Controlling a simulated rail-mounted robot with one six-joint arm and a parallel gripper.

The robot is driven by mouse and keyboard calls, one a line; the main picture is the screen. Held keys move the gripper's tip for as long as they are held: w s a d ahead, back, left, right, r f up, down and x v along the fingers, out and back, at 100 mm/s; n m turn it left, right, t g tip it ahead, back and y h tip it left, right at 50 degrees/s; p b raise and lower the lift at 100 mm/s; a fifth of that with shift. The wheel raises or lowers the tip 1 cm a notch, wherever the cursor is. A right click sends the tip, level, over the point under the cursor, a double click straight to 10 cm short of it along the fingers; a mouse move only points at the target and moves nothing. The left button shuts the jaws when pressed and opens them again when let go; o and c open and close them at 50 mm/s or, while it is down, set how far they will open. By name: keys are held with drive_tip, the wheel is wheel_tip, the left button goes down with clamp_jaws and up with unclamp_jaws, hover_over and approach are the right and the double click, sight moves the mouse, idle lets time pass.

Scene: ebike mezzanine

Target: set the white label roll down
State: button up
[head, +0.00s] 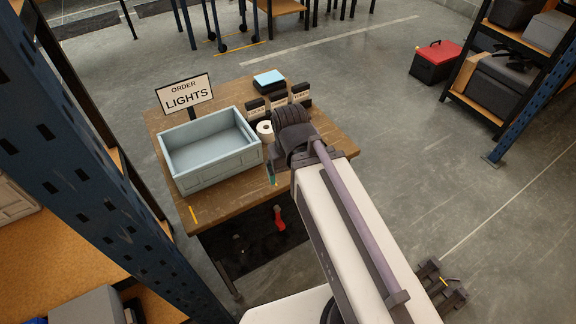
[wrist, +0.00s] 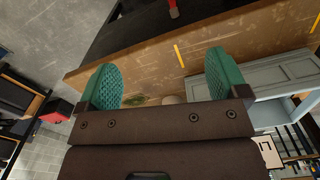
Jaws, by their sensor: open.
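The white label roll (head: 265,130) stands on the wooden table (head: 225,203), close to the right wall of the grey-blue crate (head: 207,150). My gripper (head: 273,174) is at the table's near side, in front of the roll in the head view; only a bit of a green finger shows there. In the wrist view my gripper (wrist: 162,68) is open, its two green pads wide apart with nothing between their tips. A pale rounded patch, likely the roll (wrist: 172,99), shows low between the fingers, partly hidden by the gripper body.
A sign reading "ORDER LIGHTS" (head: 185,94) stands behind the crate. Small dark labelled bins (head: 278,98) and a light blue box (head: 268,78) are at the table's back. A blue rack post (head: 95,140) rises at left. The table's front-left corner is clear.

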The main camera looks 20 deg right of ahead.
drive_tip(key=shift+w, duration=0.15)
drive_tip(key=shift+c, duration=0.7)
drive_tip(key=m+t+y+b, duration=0.1)
drive_tip(key=m+y+b, duration=0.25)
drive_tip(key=m, duration=1.75)
approach(267, 127)
drive_tip(key=f, duration=0.1)
drive_tip(key=shift+y, duration=0.45)
drive_tip(key=b+x, duration=0.1)
drive_tip(key=x, duration=0.1)
drive_tip(key=b+x, duration=0.3)
drive_tip(key=b, duration=0.1)
drive_tip(key=shift+w+d+f, duration=0.1)
drive_tip(key=shift+d+f, duration=0.1)
drive_tip(key=shift+f, duration=0.3)
drive_tip(key=shift+w+a+f, duration=0.1)
drive_tip(key=shift+a+f, duration=0.1)
drive_tip(key=shift+f, duration=0.05)
drive_tip(key=shift+r, duration=0.1)
drive_tip(key=b+x, duration=0.5)
drive_tip(key=c, duration=0.8)
